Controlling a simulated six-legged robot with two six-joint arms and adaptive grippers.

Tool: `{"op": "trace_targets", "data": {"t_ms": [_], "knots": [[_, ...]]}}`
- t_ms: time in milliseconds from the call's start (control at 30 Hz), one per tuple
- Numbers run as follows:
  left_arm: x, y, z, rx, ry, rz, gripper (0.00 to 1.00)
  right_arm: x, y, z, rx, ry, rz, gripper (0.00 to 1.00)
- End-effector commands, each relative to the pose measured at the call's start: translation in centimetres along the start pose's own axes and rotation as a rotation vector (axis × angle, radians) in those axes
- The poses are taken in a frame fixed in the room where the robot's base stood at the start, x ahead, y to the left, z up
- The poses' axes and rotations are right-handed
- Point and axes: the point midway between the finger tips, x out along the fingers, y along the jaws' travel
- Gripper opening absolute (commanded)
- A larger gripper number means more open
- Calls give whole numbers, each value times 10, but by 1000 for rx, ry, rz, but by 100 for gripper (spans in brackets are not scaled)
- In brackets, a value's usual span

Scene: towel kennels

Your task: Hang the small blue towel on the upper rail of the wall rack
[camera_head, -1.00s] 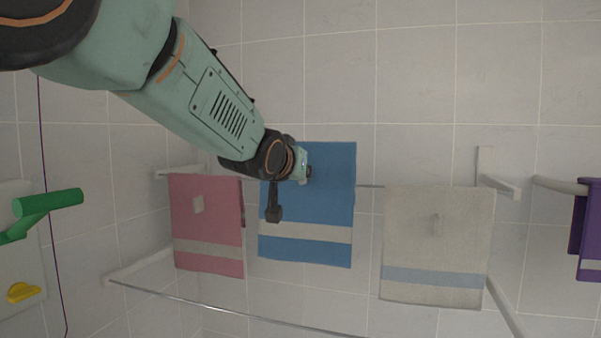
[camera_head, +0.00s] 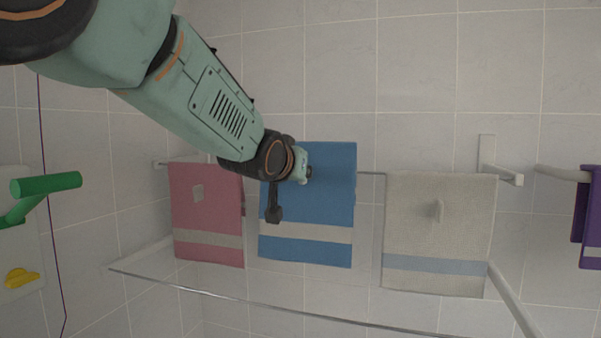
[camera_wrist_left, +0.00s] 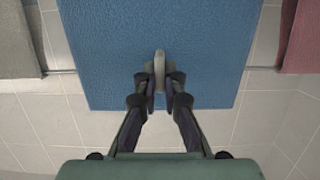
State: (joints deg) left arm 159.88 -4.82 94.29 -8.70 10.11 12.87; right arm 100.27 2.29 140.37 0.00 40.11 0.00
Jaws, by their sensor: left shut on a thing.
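The small blue towel (camera_head: 325,205), with a pale band near its bottom, hangs flat and upright from my left gripper (camera_head: 304,170). In the left wrist view my left gripper (camera_wrist_left: 160,88) is shut on a grey tab (camera_wrist_left: 160,66) on the blue towel (camera_wrist_left: 105,50). In the head view the towel overlaps the upper rail (camera_head: 370,174) of the wall rack, its top edge above the rail's line. The rail behind it is hidden, and I cannot tell whether they touch. My right gripper is not in view.
A pink towel (camera_head: 205,200) hangs left of the blue one and a beige towel (camera_head: 440,220) right of it, with narrow gaps. The lower rail (camera_head: 240,302) is bare. A purple towel (camera_head: 592,215) hangs at far right. A green handle (camera_head: 45,185) is at left.

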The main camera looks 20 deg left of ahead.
Motion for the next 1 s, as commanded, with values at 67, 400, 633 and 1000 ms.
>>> {"op": "trace_targets", "data": {"t_ms": [67,400,633,1000], "knots": [[2,0,4,0,0,0,0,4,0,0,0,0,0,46],[8,0,21,0,0,0,0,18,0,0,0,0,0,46],[9,0,25,0,1,0,0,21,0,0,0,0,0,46],[9,0,26,0,1,0,0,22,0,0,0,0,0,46]]}}
